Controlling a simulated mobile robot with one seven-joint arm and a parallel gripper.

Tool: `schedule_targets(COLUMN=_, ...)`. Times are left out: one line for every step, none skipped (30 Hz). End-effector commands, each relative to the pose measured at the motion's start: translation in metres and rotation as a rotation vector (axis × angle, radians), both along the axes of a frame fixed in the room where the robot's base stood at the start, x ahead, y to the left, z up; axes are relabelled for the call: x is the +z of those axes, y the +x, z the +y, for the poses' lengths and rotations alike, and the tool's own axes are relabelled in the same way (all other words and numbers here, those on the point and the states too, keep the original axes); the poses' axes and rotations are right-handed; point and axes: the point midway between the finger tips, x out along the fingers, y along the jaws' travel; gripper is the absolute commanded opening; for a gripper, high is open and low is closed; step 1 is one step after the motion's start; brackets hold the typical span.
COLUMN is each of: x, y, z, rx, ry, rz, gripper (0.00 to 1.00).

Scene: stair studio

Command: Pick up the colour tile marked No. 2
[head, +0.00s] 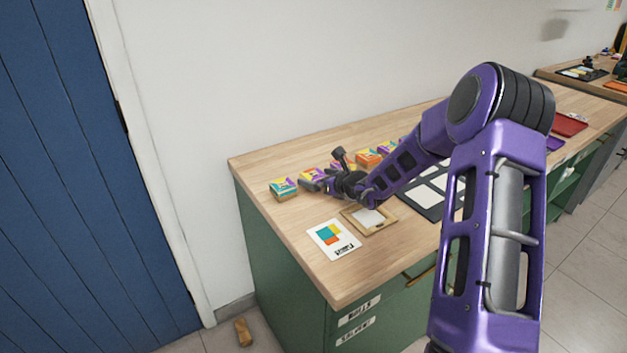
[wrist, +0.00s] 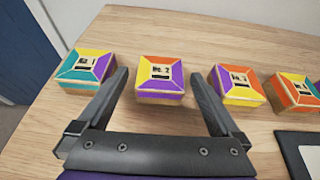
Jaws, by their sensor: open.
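The tile whose small label appears to read No. 2 (wrist: 160,78) is a square block with yellow, orange and purple wedges on top. It sits on the wooden worktop in the wrist view. My gripper (wrist: 160,73) is open, with one finger to each side of this tile in the picture and visible gaps on both sides. Whether the fingertips are down at tile height is hard to tell. In the head view my gripper (head: 313,184) is over the tile row and partly hides it.
A teal-topped tile (wrist: 85,66) stands left, and a purple-yellow tile (wrist: 238,84) and an orange tile (wrist: 295,93) stand right. In the head view a sample card (head: 333,240), a wooden frame (head: 354,227) and a dark-bordered tray (head: 433,214) lie nearer the front edge.

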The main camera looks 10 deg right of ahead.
Motion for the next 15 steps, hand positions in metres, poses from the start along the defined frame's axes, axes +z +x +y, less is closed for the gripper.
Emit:
schedule_targets(x=-0.003, y=0.008, z=0.003, rx=0.001, ry=0.002, rz=-0.001, gripper=1.0)
schedule_targets(x=-0.005, y=0.011, z=0.005, rx=0.001, ry=0.001, rz=0.001, gripper=1.0)
schedule_targets(x=-0.007, y=0.016, z=0.007, rx=0.002, ry=0.0, rz=-0.001, gripper=1.0)
schedule_targets(x=-0.008, y=0.018, z=0.009, rx=0.002, ry=0.0, rz=-0.001, gripper=1.0)
schedule_targets(x=-0.009, y=0.021, z=0.01, rx=0.002, ry=0.0, rz=-0.001, gripper=1.0)
schedule_targets(x=-0.009, y=0.023, z=0.01, rx=0.002, ry=0.0, rz=-0.001, gripper=1.0)
schedule_targets(x=-0.01, y=0.024, z=0.011, rx=0.001, ry=0.0, rz=-0.001, gripper=1.0)
schedule_targets(x=-0.01, y=0.024, z=0.011, rx=0.001, ry=0.0, rz=0.0, gripper=1.0)
schedule_targets(x=-0.01, y=0.025, z=0.011, rx=0.001, ry=0.0, rz=0.0, gripper=1.0)
schedule_targets(x=-0.01, y=0.025, z=0.011, rx=0.001, ry=0.0, rz=0.0, gripper=1.0)
schedule_targets(x=-0.009, y=0.025, z=0.011, rx=0.0, ry=-0.001, rz=0.0, gripper=1.0)
schedule_targets(x=-0.009, y=0.024, z=0.011, rx=0.0, ry=-0.001, rz=0.0, gripper=1.0)
schedule_targets(x=-0.009, y=0.024, z=0.011, rx=0.0, ry=-0.001, rz=0.0, gripper=1.0)
schedule_targets(x=-0.009, y=0.024, z=0.011, rx=0.001, ry=0.0, rz=0.0, gripper=1.0)
schedule_targets(x=-0.009, y=0.024, z=0.011, rx=0.0, ry=-0.001, rz=0.0, gripper=0.93)
